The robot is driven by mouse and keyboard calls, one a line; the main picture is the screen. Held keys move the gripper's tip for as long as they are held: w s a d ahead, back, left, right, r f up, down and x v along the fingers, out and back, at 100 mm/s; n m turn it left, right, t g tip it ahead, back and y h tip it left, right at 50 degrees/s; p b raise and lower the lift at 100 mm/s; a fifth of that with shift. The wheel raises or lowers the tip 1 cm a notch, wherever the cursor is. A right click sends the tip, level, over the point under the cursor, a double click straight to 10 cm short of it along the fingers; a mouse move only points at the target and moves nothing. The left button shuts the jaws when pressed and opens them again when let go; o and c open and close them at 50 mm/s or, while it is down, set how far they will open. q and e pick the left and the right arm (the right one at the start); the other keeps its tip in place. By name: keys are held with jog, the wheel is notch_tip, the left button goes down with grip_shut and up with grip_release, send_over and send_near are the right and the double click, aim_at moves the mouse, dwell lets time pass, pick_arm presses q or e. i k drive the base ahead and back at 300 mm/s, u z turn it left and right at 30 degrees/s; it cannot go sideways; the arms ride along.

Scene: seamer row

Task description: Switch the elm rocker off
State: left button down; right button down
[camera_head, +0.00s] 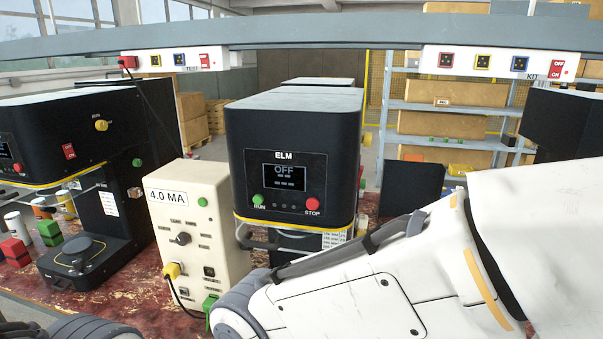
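The ELM machine (293,165), a black box with a yellow stripe, stands in the middle. Its display (284,177) reads OFF. Below the display are a green RUN button (258,199) and a red STOP button (312,204). I see no rocker on its front; its right side is turned away and its lower part is partly covered by my white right arm. My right arm crosses the lower right, but its gripper is not in view. Only a dark piece of an arm shows at the lower left, and no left gripper is visible.
A cream box (197,225) marked 4.0 MA stands left of the ELM machine. Socket strips, TEST (178,60) and KIT (500,64), hang overhead with red switches. Red and green blocks (48,230) lie left.

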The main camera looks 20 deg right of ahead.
aim_at(360, 177)
jog(key=u, duration=0.3)
jog(key=k, duration=0.65)
jog(key=z, duration=1)
jog(key=i, duration=0.5)
jog(key=k, duration=0.5)
jog(key=z, duration=0.6)
jog(key=i, duration=0.7)
jog(key=u, duration=0.15)
